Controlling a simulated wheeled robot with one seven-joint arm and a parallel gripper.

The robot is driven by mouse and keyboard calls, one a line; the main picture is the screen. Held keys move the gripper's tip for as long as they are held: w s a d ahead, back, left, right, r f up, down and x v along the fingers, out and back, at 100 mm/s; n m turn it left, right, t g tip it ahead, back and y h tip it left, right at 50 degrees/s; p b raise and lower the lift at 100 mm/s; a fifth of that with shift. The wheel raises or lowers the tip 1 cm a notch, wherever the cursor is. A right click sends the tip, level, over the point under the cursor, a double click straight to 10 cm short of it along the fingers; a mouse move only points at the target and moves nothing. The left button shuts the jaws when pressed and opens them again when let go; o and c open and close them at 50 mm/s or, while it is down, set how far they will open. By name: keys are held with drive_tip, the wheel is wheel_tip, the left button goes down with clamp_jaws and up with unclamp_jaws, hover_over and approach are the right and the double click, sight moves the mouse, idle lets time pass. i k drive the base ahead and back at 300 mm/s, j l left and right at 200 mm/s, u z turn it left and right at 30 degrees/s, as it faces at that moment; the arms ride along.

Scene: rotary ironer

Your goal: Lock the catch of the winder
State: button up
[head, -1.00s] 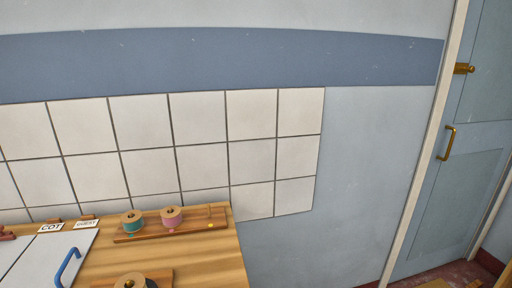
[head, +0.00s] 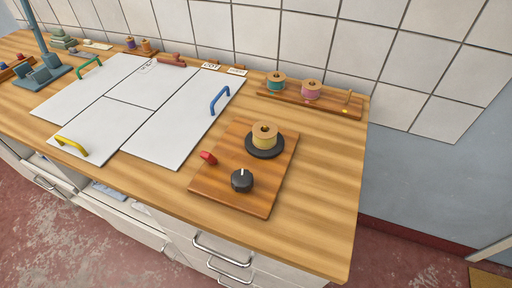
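The winder appears to be a brown wooden board (head: 226,192) near the right end of the counter. A wooden spool with yellow thread (head: 264,136) stands upright on its black disc (head: 264,151). A black knob (head: 242,180) with a white mark sits near the front of the board. A small red piece (head: 209,158), perhaps the catch, is at the board's left edge; its exact position is too small to tell. My gripper is not in the head view.
White panels (head: 175,132) with blue, green and yellow handles lie left of the winder. Behind it, a wooden rack (head: 331,101) holds teal and pink spools. Drawers with metal handles (head: 222,250) are below the counter (head: 325,190). Its right end is clear.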

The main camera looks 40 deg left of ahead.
sight(207, 157)
drive_tip(key=u, duration=1.25)
